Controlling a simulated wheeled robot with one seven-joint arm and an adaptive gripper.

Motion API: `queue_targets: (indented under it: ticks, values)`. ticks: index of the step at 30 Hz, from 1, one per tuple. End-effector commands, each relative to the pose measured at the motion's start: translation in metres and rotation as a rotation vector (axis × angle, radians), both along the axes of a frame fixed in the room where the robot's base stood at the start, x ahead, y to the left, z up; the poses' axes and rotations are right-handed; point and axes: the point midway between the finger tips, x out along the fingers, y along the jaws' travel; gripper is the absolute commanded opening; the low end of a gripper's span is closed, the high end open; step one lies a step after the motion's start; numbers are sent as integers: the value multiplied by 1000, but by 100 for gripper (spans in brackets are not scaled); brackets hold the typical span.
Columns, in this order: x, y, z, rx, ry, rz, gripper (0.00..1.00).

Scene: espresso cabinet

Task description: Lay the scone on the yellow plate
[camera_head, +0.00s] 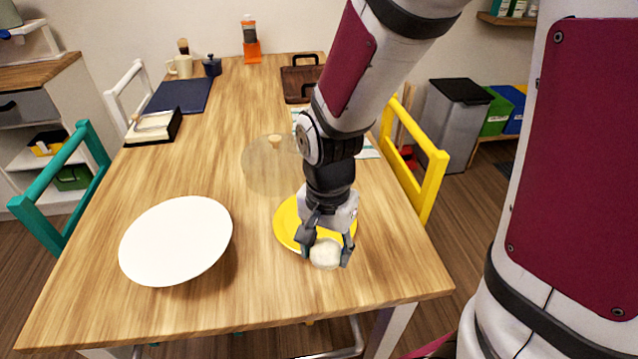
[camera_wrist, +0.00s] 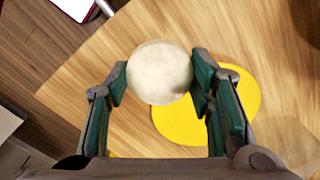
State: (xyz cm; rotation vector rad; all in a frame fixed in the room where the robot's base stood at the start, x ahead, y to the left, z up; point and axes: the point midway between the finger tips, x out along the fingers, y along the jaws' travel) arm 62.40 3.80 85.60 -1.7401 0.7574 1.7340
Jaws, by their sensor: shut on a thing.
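The scone (camera_head: 325,254) is a pale, round, cream-coloured piece. My gripper (camera_head: 325,256) is shut on it, with one finger on each side. In the wrist view the scone (camera_wrist: 160,73) sits between the green-padded fingertips of my gripper (camera_wrist: 160,84). The yellow plate (camera_head: 287,224) lies on the table, partly hidden behind my gripper. The scone is at the near edge of the plate in the head view. In the wrist view the yellow plate (camera_wrist: 182,124) shows below and to the right of the scone. I cannot tell how high the scone is above the table.
A large white dish (camera_head: 176,240) is on the left of the wooden table (camera_head: 150,320). A clear round lid with a wooden knob (camera_head: 274,141) stands behind the plate. A yellow chair (camera_head: 430,185) is at the right edge, a teal chair (camera_head: 65,190) at the left. The front strip is clear.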

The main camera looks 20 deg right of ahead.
Motion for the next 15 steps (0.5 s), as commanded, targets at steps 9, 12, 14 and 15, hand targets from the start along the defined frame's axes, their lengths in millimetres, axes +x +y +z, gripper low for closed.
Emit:
queue_targets:
  ticks: [9,12,14,15]
  values:
    - [78,-16,-9,-1,1,-5,21]
    - [101,-21,-12,-1,1,-4,21]
    - [113,-23,-13,-1,1,-5,21]
    - [120,-24,-13,-1,1,-5,21]
